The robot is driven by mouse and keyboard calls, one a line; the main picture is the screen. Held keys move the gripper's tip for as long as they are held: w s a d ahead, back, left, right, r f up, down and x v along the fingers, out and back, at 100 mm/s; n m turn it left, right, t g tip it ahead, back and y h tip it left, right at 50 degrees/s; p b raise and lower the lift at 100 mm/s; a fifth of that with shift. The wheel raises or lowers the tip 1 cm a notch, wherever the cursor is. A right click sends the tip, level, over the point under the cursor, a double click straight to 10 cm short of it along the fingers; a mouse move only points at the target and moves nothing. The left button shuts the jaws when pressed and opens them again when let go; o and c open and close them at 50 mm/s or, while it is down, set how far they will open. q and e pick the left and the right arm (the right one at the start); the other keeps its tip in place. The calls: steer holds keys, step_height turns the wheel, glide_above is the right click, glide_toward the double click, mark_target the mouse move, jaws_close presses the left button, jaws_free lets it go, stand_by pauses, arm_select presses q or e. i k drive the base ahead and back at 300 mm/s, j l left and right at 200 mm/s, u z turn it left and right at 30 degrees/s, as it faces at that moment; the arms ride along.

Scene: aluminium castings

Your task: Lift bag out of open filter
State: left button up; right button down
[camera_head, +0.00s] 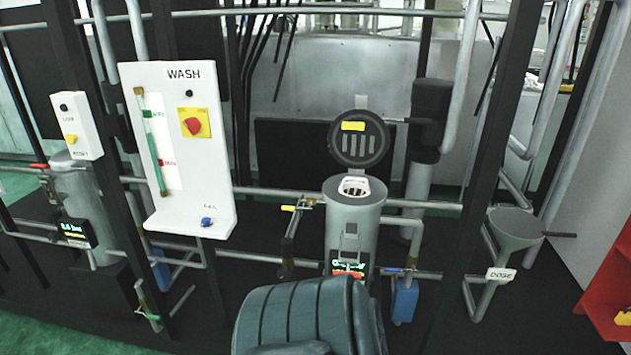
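The open filter (350,225) is an upright grey cylinder right of centre. Its round dark lid (374,152) stands raised behind the opening, with a yellow label and several light slots. No fingertips of my left or right gripper show in this view.
A white WASH board (201,150) with a red knob stands left of the filter. Pipes and dark posts surround it. A grey funnel-like vessel (515,227) is at the right, above a DOSE label. A dark ribbed form (300,315) covers the bottom centre, below the filter.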

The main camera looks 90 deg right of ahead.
mark_target(354, 189)
steer(key=z, duration=3)
